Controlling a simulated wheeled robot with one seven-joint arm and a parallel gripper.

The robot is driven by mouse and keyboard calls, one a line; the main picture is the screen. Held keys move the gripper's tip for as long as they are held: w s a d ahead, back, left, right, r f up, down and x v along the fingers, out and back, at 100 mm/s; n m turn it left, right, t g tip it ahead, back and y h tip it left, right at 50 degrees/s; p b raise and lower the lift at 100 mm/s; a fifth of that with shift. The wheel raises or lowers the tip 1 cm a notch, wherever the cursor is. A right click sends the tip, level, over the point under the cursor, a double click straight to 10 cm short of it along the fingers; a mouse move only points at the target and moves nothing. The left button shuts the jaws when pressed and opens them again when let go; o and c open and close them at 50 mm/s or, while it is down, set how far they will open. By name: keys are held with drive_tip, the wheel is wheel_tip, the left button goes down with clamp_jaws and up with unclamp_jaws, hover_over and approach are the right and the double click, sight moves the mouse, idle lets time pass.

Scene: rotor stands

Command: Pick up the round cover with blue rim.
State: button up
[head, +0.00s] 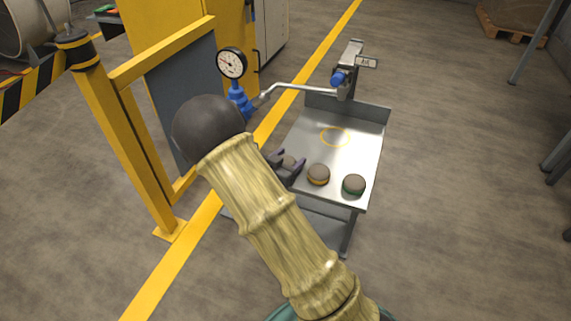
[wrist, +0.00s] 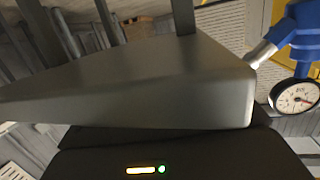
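A round brown-topped thing (head: 289,161) shows at the left edge of the metal table, partly hidden by my gripper. It looks like a third cover, but I cannot make out its rim colour. My gripper (head: 286,168) is right at it, with dark fingers beside it. I cannot tell whether the fingers are closed on it or apart. A cover with an orange-yellow rim (head: 318,175) and a cover with a green rim (head: 354,185) lie to the right on the table. The wrist view shows no cover; a large grey surface (wrist: 150,85) fills its middle.
The metal table (head: 355,150) has a raised back edge and a yellow ring marked on its bare top. A pressure gauge (head: 232,64) on a blue valve, with a pipe, stands behind left; the gauge also shows in the wrist view (wrist: 295,97). A yellow frame (head: 125,140) stands left.

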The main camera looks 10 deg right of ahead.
sight(290, 157)
drive_tip(key=shift+c, duration=0.8)
wheel_tip(290, 157, up, 10)
drive_tip(key=p, duration=0.5)
drive_tip(key=shift+d+p, duration=0.1)
drive_tip(key=shift+p, duration=0.2)
drive_tip(key=shift+d+f+n+y, duration=0.2)
drive_tip(key=shift+n+y, duration=0.1)
drive_tip(key=shift+y, duration=0.1)
drive_tip(key=shift+f+n+t+y+p, duration=0.6)
drive_tip(key=shift+t+p, duration=0.05)
drive_tip(key=shift+t, duration=0.05)
drive_tip(key=f+n+t+y, duration=0.1)
drive_tip(key=f, duration=0.1)
drive_tip(key=s+a+f+n+y+p, duration=0.1)
drive_tip(key=f+y, duration=0.1)
drive_tip(key=a+f+n+t+y+p, duration=0.1)
drive_tip(key=f+n, duration=0.1)
drive_tip(key=shift+s+a+t+y, duration=0.15)
drive_tip(key=shift+s+t+y, duration=0.15)
drive_tip(key=shift+s+y, duration=0.1)
wheel_tip(290, 157, up, 29)
drive_tip(key=s+n+t+y+p, duration=0.1)
drive_tip(key=s+n+y+p, duration=0.1)
drive_tip(key=p, duration=3.6)
drive_tip(key=n+y, duration=0.1)
drive_tip(key=y, duration=0.1)
drive_tip(key=shift+r+n+y, duration=0.2)
drive_tip(key=shift+n+y, duration=0.1)
drive_tip(key=shift+y, duration=0.1)
